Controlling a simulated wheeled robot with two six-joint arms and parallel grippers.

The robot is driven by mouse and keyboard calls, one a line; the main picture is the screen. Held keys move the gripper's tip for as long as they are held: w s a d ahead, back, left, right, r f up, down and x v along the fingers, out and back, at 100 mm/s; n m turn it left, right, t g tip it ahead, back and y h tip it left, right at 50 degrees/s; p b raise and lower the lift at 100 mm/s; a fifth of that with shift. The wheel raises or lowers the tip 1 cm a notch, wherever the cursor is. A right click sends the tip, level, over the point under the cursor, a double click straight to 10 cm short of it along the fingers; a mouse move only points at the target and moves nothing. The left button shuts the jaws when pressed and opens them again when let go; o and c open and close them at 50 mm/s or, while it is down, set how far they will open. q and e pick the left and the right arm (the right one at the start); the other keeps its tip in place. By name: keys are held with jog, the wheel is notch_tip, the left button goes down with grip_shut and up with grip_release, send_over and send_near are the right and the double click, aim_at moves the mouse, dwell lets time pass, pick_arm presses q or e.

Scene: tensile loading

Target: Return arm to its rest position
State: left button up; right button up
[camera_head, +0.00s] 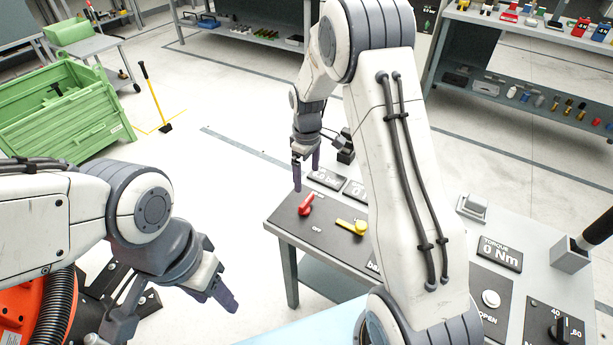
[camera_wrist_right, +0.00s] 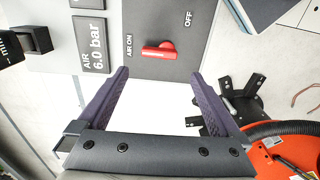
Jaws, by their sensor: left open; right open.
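My right arm reaches over the control bench, and my right gripper (camera_head: 306,172) hangs above its far left part. In the right wrist view, my right gripper (camera_wrist_right: 159,78) has its two purple fingers wide apart with nothing between them. The red handle (camera_wrist_right: 158,52) lies just beyond the fingertips, apart from them, on a dark panel marked AIR ON and OFF. The red handle (camera_head: 306,204) also shows in the head view, below the gripper. My left gripper (camera_head: 170,308) is open and empty at the lower left, pointing down. The right forearm hides part of the bench.
The bench (camera_head: 288,240) carries a yellow handle (camera_head: 352,227), a torque display (camera_head: 499,254) and a white button (camera_head: 491,299). An air display (camera_wrist_right: 92,45) reads 6.0 bar. A green crate (camera_head: 65,115) and a broom (camera_head: 155,98) stand at the back left. Open floor lies left of the bench.

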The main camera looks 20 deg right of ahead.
jog(key=s+a+r, duration=0.9)
jog(key=s+a, duration=0.1)
jog(key=a, duration=0.2)
jog(key=s+a+r, duration=0.2)
jog(key=s, duration=0.8)
jog(key=s+a+r+y, duration=0.1)
jog(key=s+a+r, duration=0.1)
jog(key=s, duration=0.9)
jog(key=shift+r+m, duration=0.15)
jog(key=shift+m, duration=0.15)
